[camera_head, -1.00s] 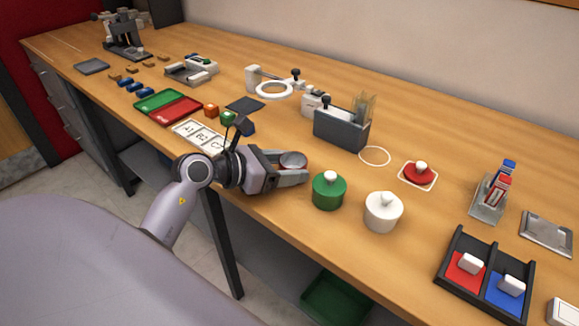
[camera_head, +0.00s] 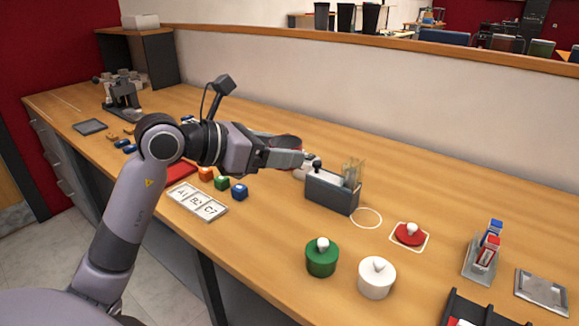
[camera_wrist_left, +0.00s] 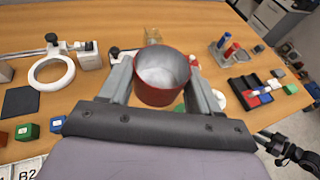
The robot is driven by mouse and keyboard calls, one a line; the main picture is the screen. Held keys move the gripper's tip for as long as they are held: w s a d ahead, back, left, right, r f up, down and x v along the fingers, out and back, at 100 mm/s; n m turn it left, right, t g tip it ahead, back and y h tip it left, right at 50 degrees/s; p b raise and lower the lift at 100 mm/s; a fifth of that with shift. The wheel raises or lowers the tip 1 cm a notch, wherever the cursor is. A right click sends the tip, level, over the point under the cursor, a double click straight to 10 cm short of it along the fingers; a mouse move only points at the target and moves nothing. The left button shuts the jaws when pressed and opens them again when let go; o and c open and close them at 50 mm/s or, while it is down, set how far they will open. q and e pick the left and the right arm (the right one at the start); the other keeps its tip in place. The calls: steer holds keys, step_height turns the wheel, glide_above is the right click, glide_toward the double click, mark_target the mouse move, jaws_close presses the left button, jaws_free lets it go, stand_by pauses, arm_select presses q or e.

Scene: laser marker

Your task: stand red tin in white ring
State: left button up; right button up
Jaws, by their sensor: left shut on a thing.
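My left gripper (camera_head: 287,151) is shut on the red tin (camera_head: 284,141) and holds it above the table, left of the grey slide box. In the left wrist view the red tin (camera_wrist_left: 162,88) sits between the fingers, open at the top, with an empty metal inside. The white ring (camera_head: 367,218) is a thin circle drawn on the table, right of the slide box and bare inside. I cannot make it out in the left wrist view.
The grey slide box (camera_head: 331,191) stands between the tin and the ring. A red lid (camera_head: 410,233) lies on a white-outlined square right of the ring. A green tin (camera_head: 321,258) and a white tin (camera_head: 376,278) stand in front. A white magnifier (camera_wrist_left: 52,72) is at left.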

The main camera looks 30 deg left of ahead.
arm_select(q)
steer(key=shift+r, duration=0.4)
steer(key=s+d+f+m+g+h+p, duration=0.1)
steer(key=s+d+f+m+g+h, duration=0.1)
steer(key=f, duration=0.4)
steer(key=s+d+f+m+g+h+p, duration=0.1)
steer(key=s+d+f+m+g+h, duration=0.1)
steer(key=d+f, duration=0.4)
steer(key=shift+s+d+m+h+p, duration=0.2)
steer(key=shift+s+m+h+p, duration=0.25)
steer(key=shift+s+m, duration=0.4)
steer(key=shift+a, duration=0.1)
